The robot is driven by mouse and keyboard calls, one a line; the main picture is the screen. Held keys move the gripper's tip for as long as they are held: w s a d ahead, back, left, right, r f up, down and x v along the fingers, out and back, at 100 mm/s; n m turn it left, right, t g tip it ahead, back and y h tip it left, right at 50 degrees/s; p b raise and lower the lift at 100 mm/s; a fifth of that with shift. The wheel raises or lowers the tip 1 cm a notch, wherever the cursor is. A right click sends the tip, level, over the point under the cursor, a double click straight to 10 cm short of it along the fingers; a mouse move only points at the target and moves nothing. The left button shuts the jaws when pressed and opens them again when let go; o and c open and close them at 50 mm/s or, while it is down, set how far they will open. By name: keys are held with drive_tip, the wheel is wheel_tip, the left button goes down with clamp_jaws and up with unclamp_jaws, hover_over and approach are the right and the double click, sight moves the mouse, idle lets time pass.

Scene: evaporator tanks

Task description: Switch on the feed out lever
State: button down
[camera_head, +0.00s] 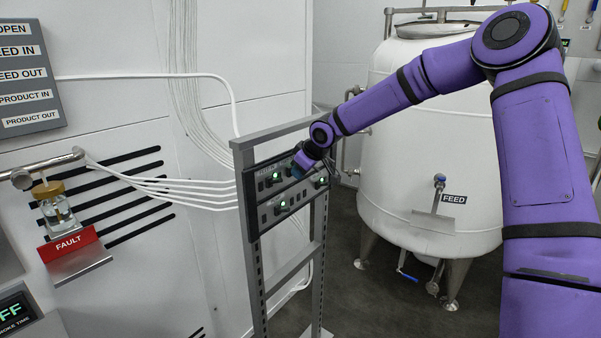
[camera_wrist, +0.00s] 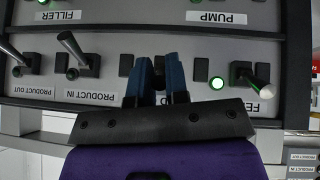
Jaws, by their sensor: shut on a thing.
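The control panel (camera_head: 285,190) with levers is mounted on a grey rack, and it fills the wrist view upside down (camera_wrist: 120,35). My gripper (camera_head: 303,166) is at the panel's upper part. In the wrist view my gripper's blue fingers (camera_wrist: 158,72) are closed around a lever between the PRODUCT IN lever (camera_wrist: 72,48) and a white-tipped lever (camera_wrist: 258,80). The held lever, by its place the feed out lever, is mostly hidden by the fingers, and its label is almost wholly covered. A green light (camera_wrist: 217,83) is lit beside the white-tipped lever.
A large white tank (camera_head: 425,150) labelled FEED stands to the right of the rack. A wall sign (camera_head: 30,75) lists feed and product labels. A jar (camera_head: 55,207) above a red FAULT label (camera_head: 68,243) is on the left. Cables run to the panel.

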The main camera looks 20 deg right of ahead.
drive_tip(key=shift+r, duration=0.1)
idle(0.3)
drive_tip(key=c, duration=1.1)
unclamp_jaws()
drive_tip(key=v, duration=1)
drive_tip(key=shift+r, duration=0.4)
drive_tip(key=shift+s, duration=0.1)
